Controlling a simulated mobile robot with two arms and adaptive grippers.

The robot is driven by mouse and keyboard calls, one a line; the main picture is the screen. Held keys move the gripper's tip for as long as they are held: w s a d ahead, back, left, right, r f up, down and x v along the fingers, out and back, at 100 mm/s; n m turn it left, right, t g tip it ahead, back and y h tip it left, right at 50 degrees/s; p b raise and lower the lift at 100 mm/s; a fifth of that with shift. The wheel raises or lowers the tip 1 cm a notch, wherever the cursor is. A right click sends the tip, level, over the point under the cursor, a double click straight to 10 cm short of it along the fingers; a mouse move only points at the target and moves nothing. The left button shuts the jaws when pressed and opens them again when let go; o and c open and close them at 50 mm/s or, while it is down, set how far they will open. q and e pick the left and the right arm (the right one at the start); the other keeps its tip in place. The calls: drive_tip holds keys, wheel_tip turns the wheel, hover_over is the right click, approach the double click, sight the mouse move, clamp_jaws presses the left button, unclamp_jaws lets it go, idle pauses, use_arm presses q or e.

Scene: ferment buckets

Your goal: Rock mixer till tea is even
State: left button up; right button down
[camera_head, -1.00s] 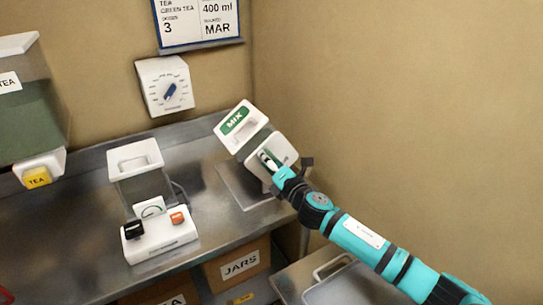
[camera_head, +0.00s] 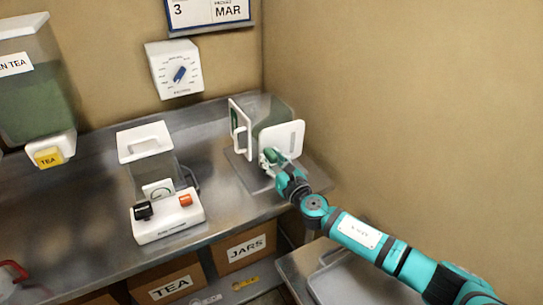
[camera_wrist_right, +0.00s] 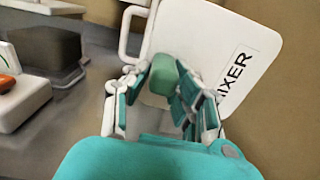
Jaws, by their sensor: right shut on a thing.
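The mixer (camera_head: 274,110) is a clear-walled box with white end plates on a metal stand at the counter's right end. It is tipped over sideways, with its handled lid (camera_head: 239,128) facing left. Its front plate (camera_head: 284,137) is white and, in the right wrist view, bears the lettering "IXER", partly hidden. My right gripper (camera_head: 272,158) is at this plate, its fingers closed around a green knob (camera_wrist_right: 162,75). The tea inside is too small and shaded to judge for evenness. My left gripper is not in view.
A white appliance (camera_head: 167,216) with black and orange controls stands left of the mixer. A green tea dispenser (camera_head: 38,105) hangs at far left, and a dial timer (camera_head: 174,69) is on the wall. Boxes labelled JARS (camera_head: 245,249) and TEA (camera_head: 172,288) sit under the counter.

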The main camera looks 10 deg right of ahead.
drive_tip(key=shift+d+f+n, duration=0.1)
drive_tip(key=shift+f+n, duration=0.3)
drive_tip(key=shift+n, duration=0.4)
drive_tip(key=shift+d+f+n, duration=0.1)
drive_tip(key=shift+f+n, duration=0.3)
drive_tip(key=shift+n, duration=0.4)
drive_tip(key=c, duration=1.1)
unclamp_jaws()
drive_tip(key=v, duration=1.2)
